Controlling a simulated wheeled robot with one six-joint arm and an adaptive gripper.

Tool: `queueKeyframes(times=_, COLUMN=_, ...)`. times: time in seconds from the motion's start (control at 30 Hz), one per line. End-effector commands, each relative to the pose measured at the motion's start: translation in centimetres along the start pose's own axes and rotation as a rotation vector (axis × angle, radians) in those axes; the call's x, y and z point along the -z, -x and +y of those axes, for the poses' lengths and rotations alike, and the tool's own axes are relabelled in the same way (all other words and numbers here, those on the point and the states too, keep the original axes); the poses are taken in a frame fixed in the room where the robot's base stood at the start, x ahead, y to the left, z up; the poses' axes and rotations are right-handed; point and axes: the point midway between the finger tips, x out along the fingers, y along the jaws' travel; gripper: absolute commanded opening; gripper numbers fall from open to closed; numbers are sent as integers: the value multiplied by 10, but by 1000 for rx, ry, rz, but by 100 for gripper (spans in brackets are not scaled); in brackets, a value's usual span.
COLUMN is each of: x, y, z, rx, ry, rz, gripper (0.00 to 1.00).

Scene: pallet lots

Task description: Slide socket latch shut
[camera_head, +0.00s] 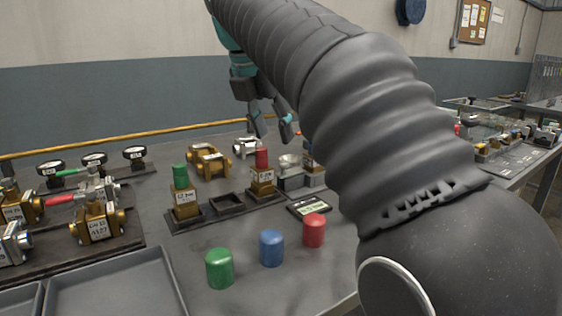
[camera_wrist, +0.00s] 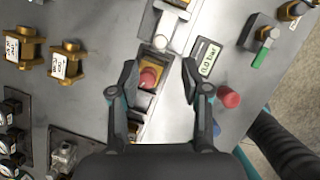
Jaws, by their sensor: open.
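A dark socket rack (camera_head: 226,204) lies on the bench. Its right socket holds a brass block with a red top (camera_head: 262,175), and its left socket holds a brass block with a green top (camera_head: 185,196). The middle socket (camera_head: 227,202) looks empty. I cannot make out a latch for certain. My gripper (camera_head: 270,128) is open above and behind the red-topped block. In the wrist view, my gripper (camera_wrist: 160,76) has its fingers apart, with the red-topped block (camera_wrist: 149,79) lying between them in the picture. No contact shows.
Loose green (camera_head: 219,268), blue (camera_head: 271,248) and red (camera_head: 314,230) caps stand in front of the rack. A small display (camera_head: 309,207) and a silver fitting (camera_head: 290,168) are close by on the right. Brass valves (camera_head: 208,160) stand behind. A grey tray (camera_head: 117,285) is at the front left.

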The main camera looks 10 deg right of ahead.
Motion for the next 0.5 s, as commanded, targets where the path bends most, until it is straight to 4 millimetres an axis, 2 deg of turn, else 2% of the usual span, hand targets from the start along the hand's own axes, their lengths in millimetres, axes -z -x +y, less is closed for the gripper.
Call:
queueKeyframes(times=0.03, x=1, y=-13, z=-1, rx=3, ry=-1, rz=1, gripper=47)
queueKeyframes(times=0.2, x=0, y=-42, z=-2, rx=4, ry=-3, rz=1, gripper=47)
queueKeyframes(times=0.33, x=0, y=-57, z=-2, rx=3, ry=-3, rz=1, gripper=47)
queueKeyframes(times=0.5, x=-1, y=-66, z=-2, rx=2, ry=-3, rz=1, gripper=47)
